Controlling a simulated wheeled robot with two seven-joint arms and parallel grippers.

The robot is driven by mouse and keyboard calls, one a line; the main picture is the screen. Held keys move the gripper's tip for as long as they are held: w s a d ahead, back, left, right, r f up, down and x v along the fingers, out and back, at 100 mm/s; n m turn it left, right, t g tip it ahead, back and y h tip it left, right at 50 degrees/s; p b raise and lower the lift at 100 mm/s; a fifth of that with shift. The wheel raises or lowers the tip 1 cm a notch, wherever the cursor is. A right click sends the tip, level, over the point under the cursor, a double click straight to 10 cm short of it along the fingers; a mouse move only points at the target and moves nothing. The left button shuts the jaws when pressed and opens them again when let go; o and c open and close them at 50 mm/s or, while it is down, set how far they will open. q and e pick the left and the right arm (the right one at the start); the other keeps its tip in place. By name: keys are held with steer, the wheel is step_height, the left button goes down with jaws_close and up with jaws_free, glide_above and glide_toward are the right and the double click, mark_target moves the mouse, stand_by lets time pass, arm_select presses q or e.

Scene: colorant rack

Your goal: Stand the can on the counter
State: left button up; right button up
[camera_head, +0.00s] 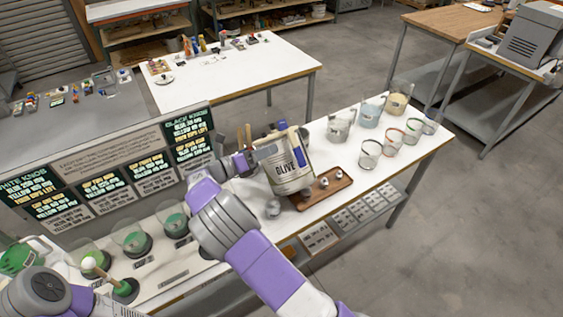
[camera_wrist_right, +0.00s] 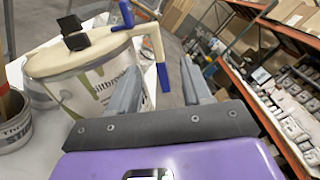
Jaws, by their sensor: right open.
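A pale can (camera_head: 288,172) labelled "OLIVE" is at the middle of the white counter (camera_head: 330,205), beside a brown tray (camera_head: 325,190). It looks roughly upright, leaning slightly; I cannot tell whether its base fully touches the counter. In the right wrist view the can (camera_wrist_right: 103,85) fills the left side, with a cream lid or rim piece, a black clip and a blue-tipped handle (camera_wrist_right: 162,72). My right gripper (camera_head: 250,160) is at the can's left side in the head view. My left gripper does not show.
Several clear cups and jars (camera_head: 370,153) stand at the counter's right end. Green-filled dispensers (camera_head: 135,241) line the left part, below a board of labels (camera_head: 110,170). Small knobs sit on the tray. A second white table (camera_head: 235,70) stands behind.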

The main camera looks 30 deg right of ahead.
mark_target(290, 139)
steer(key=d, duration=0.2)
steer(key=d+p, duration=0.1)
steer(key=d, duration=0.1)
steer(key=w+d, duration=0.1)
steer(key=d, duration=0.2)
steer(key=shift+f+p, duration=0.1)
steer(key=shift+p, duration=0.3)
steer(key=shift+d, duration=0.4)
jaws_close()
steer(key=shift+a, duration=0.1)
stand_by(0.5)
steer(key=shift+r, duration=0.25)
